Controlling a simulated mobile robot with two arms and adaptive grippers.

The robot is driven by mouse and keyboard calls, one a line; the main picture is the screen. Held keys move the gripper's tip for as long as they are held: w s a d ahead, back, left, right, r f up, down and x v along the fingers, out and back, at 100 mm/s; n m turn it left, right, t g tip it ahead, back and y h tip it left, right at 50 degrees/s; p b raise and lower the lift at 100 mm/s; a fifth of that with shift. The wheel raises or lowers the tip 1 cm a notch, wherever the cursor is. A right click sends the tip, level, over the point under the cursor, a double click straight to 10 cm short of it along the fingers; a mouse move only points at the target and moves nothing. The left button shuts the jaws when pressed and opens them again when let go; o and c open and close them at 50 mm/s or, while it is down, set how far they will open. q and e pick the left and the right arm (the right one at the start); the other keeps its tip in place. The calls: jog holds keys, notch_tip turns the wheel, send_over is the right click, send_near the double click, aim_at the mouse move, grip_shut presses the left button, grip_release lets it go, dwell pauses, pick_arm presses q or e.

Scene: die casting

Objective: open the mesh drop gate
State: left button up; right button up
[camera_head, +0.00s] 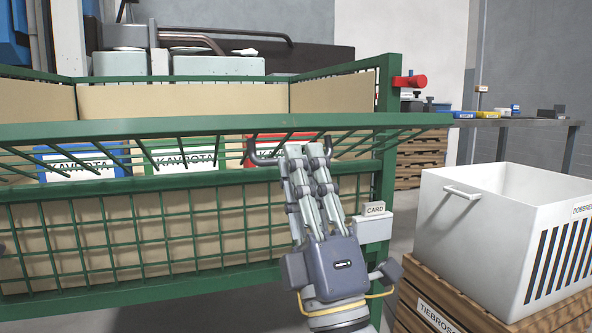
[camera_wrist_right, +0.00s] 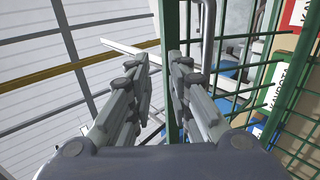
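The mesh drop gate (camera_head: 215,128) is the green upper panel on the front of the green cage. Its top rail leans outward toward me, and its slanting bars run back to the lower mesh. A dark handle (camera_head: 264,157) hangs by the rail. My right gripper (camera_head: 306,149) has its fingertips at the rail beside the handle, with a narrow gap between them. The right wrist view shows this gap (camera_wrist_right: 162,76), with the green rail (camera_wrist_right: 169,35) beyond and the grey handle (camera_wrist_right: 208,40) to its right. Contact is unclear.
Blue, green (camera_head: 181,158) and red boxes stand inside the cage behind the gate. A card holder (camera_head: 373,229) and a red fitting (camera_head: 410,81) are at the right post. A white bin (camera_head: 478,222) on a wooden crate (camera_head: 423,290) stands at the right.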

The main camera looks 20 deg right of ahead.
jog(key=shift+b+v, duration=0.65)
jog(key=shift+v, duration=1.25)
jog(key=shift+w+f, duration=0.1)
jog(key=shift+w, duration=0.1)
